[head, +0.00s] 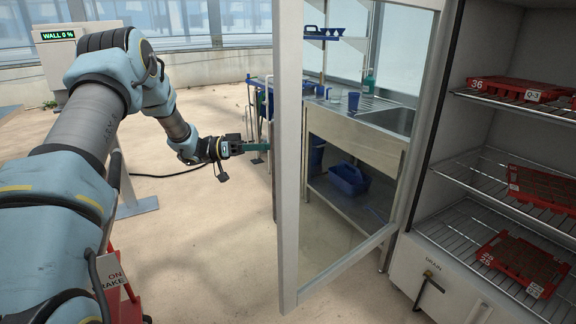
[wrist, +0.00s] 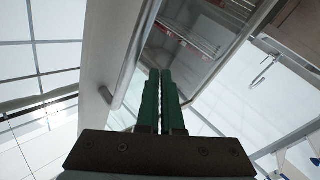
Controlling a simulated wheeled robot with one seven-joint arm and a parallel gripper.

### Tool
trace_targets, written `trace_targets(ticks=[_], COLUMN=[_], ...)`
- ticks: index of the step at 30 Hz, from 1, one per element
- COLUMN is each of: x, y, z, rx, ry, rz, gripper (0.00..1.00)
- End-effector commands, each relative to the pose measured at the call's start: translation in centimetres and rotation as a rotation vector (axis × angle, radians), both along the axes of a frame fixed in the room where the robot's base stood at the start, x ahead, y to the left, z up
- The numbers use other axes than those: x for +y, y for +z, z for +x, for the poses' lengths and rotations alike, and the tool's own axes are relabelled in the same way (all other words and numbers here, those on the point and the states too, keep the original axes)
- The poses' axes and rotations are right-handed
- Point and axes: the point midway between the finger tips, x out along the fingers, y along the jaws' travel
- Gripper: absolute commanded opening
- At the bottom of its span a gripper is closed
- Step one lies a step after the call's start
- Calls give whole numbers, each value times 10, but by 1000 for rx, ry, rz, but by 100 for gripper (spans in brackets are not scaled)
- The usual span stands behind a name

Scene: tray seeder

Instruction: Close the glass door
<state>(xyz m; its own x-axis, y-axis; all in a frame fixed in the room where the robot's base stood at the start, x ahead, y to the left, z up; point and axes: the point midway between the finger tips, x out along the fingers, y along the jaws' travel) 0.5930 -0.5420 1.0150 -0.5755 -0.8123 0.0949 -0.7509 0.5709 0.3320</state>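The glass door (head: 288,160) stands open in the head view, hinged beside the cabinet (head: 470,265) on the right. Its pale frame surrounds clear glass. My gripper (head: 264,147) is just left of the door's free upright; the green fingertips reach its edge, and I cannot tell whether they touch. In the wrist view the green fingers (wrist: 161,74) lie side by side with only a thin gap, shut and holding nothing. A pale door upright with a long bar (wrist: 138,52) runs close to their left there. Wire shelves show beyond the fingers.
Red trays (head: 535,187) sit on the cabinet's wire shelves (head: 480,180). A steel sink bench (head: 355,135) with a blue tub (head: 349,180) below shows through the glass. A white display post (head: 55,50) stands back left. The floor (head: 220,260) left of the door is clear.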

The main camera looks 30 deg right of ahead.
Motion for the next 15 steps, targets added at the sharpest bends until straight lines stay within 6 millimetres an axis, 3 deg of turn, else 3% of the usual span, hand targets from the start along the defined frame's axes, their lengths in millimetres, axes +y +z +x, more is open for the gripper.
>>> trace_targets(ticks=[7,15], x=[33,65], y=[-23,-44], z=[-3,-42], rx=[442,944], ry=[258,385], rz=[213,417], gripper=[0,0])
